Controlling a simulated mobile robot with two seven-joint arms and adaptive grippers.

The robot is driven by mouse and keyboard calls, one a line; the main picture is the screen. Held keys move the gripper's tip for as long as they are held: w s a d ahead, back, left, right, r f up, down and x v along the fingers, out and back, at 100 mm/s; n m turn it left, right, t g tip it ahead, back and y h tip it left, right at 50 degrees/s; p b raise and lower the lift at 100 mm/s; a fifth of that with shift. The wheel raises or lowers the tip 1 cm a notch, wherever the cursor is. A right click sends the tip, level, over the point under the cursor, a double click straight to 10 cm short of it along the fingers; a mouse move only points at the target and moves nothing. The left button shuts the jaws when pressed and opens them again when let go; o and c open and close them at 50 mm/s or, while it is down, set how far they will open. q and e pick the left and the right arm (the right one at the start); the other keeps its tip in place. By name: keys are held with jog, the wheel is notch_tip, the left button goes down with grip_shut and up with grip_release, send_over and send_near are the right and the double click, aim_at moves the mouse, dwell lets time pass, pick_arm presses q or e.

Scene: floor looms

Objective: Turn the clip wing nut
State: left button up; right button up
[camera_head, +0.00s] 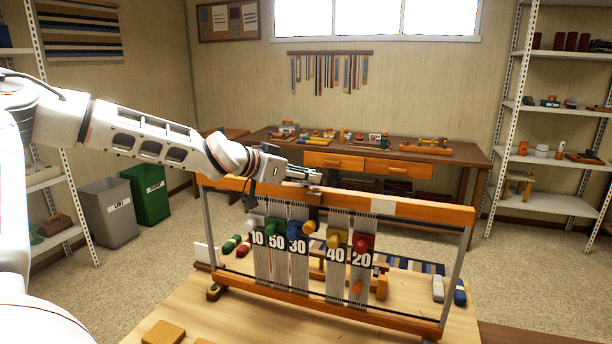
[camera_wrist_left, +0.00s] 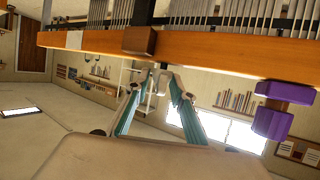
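The floor loom has an orange top beam (camera_head: 400,208), which also crosses the top of the left wrist view (camera_wrist_left: 220,62). A brown clip (camera_head: 313,198) sits on this beam, and it shows in the left wrist view (camera_wrist_left: 139,40). A small grey piece (camera_wrist_left: 162,84), which looks like the wing nut, stands out from the beam near the clip. My left gripper (camera_head: 306,176) is at the beam beside the clip. Its teal-padded fingers (camera_wrist_left: 157,88) are apart, with the grey piece between their tips; contact cannot be told. My right gripper is not in view.
A purple clamp (camera_wrist_left: 283,110) sits on the beam to one side. Numbered weights, such as the red one (camera_head: 363,243), hang with the threads below. A workbench (camera_head: 455,152) stands behind; shelves (camera_head: 555,204) are at right, bins (camera_head: 108,212) at left.

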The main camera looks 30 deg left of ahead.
pick_arm(q)
grip_shut()
jog(key=shift+a+f+m+g+h+b, duration=0.15)
jog(key=shift+m+g+h+b, duration=0.15)
jog(key=shift+m+h+b, duration=0.35)
jog(key=shift+w+f+m+g+h+b, duration=0.1)
jog(key=shift+m+g+h+b, duration=0.4)
jog(key=shift+m+h+b, duration=0.6)
jog(key=shift+m+g+h+b, duration=0.55)
jog(key=shift+g+b, duration=0.05)
jog(key=shift+b, duration=0.25)
jog(key=shift+r, duration=0.2)
